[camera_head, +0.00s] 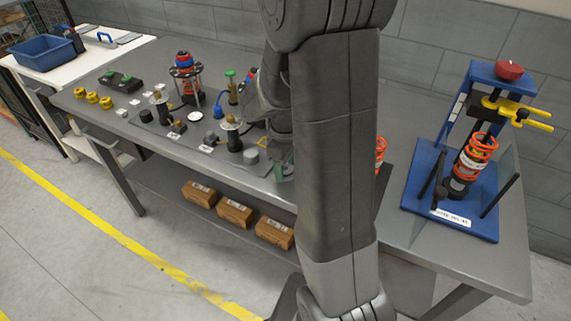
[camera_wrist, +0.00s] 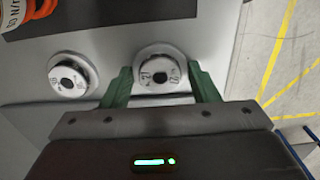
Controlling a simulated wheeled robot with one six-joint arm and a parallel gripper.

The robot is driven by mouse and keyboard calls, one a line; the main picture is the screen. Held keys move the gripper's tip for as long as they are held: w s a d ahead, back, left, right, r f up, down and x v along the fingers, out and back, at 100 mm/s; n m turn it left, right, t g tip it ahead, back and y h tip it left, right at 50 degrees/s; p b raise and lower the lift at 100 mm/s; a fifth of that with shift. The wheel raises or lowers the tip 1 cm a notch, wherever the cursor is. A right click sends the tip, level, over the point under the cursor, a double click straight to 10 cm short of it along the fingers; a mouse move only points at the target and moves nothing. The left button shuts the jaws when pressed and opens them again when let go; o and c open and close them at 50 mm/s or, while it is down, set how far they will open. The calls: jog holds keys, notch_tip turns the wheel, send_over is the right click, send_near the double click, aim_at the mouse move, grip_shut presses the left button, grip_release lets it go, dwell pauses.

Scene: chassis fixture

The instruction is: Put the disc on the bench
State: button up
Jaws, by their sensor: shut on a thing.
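A pale round disc (camera_wrist: 160,73) with a dark centre hole and printed marks sits between the green fingers of my gripper (camera_wrist: 162,88) in the wrist view. My gripper is shut on this disc. A second, similar disc (camera_wrist: 73,78) lies apart to its left on the grey surface. In the head view my arm hides most of the gripper (camera_head: 281,172) and the held disc. The gripper is low over the front edge of the grey bench (camera_head: 228,171). I cannot tell whether the held disc touches the bench.
A blue spring-compressor fixture (camera_head: 472,195) with an orange spring stands on the right. Several small parts and a caged red-topped strut (camera_head: 186,80) crowd the left half. Bare bench shows along the front left edge.

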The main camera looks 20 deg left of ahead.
aim_at(285, 168)
jog(key=shift+f, duration=0.15)
jog(key=o, duration=1)
jog(key=shift+o, duration=0.2)
notch_tip(285, 168, up, 12)
jog(key=shift+r, duration=0.2)
